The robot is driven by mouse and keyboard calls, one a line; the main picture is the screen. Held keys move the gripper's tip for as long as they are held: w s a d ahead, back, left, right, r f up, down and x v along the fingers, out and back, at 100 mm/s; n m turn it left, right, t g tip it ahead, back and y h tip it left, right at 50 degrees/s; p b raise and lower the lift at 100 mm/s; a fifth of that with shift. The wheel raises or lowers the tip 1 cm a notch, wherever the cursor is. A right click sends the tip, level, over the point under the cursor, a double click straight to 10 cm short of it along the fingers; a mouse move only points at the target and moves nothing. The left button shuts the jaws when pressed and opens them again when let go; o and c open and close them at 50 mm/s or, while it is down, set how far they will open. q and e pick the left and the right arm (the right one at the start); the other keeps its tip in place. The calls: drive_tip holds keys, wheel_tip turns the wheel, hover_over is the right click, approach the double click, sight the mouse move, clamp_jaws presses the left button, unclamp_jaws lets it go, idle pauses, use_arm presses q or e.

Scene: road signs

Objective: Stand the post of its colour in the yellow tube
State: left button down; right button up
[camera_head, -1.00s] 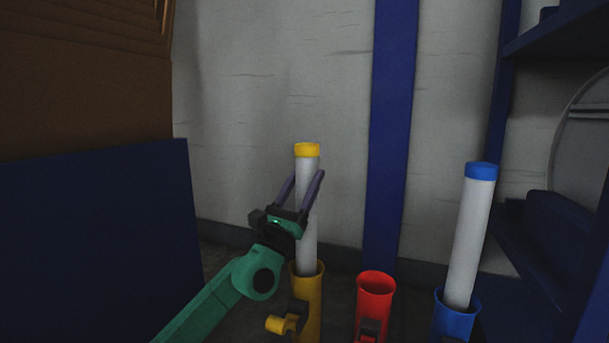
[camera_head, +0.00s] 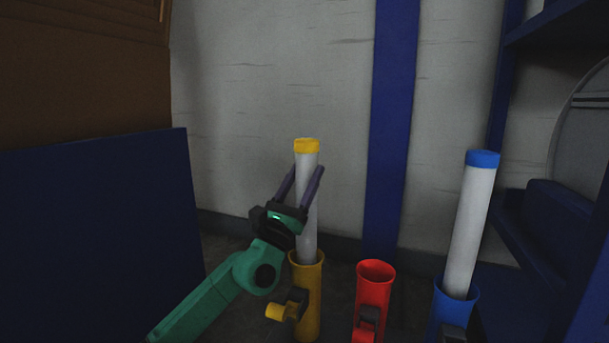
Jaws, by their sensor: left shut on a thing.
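A white post with a yellow cap (camera_head: 307,146) stands nearly upright with its lower end inside the yellow tube (camera_head: 308,318). My left gripper (camera_head: 299,186) is shut on this post, its two purple fingers on either side of the shaft below the cap. The post's bottom end is hidden inside the tube. My right gripper is not in view.
An empty-looking red tube (camera_head: 373,292) stands to the right of the yellow one. Further right, a blue-capped white post (camera_head: 472,220) leans slightly in the blue tube (camera_head: 450,318). A dark blue panel (camera_head: 95,235) stands at left, blue shelving (camera_head: 560,215) at right.

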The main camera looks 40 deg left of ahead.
use_arm(q)
drive_tip(key=shift+c, duration=0.6)
unclamp_jaws()
drive_tip(key=shift+f, duration=0.1)
drive_tip(key=shift+s+f, duration=0.2)
drive_tip(key=shift+f, duration=0.05)
drive_tip(key=p+v, duration=0.1)
drive_tip(key=v, duration=1.3)
drive_tip(key=shift+p, duration=0.3)
drive_tip(key=shift+r, duration=0.1)
